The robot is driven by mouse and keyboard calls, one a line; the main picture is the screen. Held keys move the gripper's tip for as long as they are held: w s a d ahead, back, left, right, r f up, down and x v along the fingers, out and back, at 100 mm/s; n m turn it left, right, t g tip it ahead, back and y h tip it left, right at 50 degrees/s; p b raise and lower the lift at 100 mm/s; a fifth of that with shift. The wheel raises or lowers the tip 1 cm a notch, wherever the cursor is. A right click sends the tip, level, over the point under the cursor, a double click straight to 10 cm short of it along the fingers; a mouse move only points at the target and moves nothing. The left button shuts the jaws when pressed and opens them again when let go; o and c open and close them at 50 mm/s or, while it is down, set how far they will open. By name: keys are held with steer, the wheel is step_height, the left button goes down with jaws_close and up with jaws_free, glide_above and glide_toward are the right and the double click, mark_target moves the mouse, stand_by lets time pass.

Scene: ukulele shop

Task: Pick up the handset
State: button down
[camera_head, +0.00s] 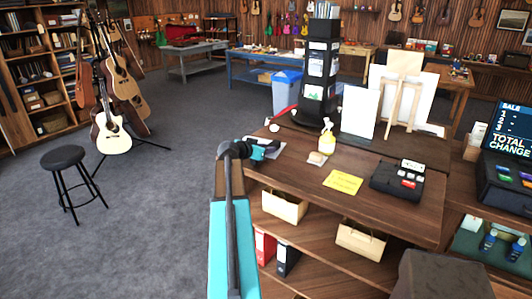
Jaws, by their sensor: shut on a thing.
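My gripper (262,147) reaches over the left end of the dark wooden counter (320,205). It is shut on a small dark thing (272,143), which I take to be the handset. The jaws and wrist hide most of it, so its full shape does not show.
A tall black rack (320,65) rises behind. A stool (67,163) and guitars (112,135) are left; floor between is free.

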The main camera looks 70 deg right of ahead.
steer(key=shift+r+b, duration=0.65)
steer(key=shift+r, duration=0.55)
steer(key=s+a+b, duration=0.1)
steer(key=s+a, duration=0.2)
steer(key=a, duration=0.1)
steer(key=s+a+r+b, duration=0.1)
steer(key=s+a+b, duration=0.1)
steer(key=s+a, duration=0.1)
steer(key=s+a+b, duration=0.2)
steer(key=s+a, duration=0.1)
steer(key=a, duration=0.3)
steer(key=shift+s+r, duration=0.25)
steer(key=shift+r, duration=0.1)
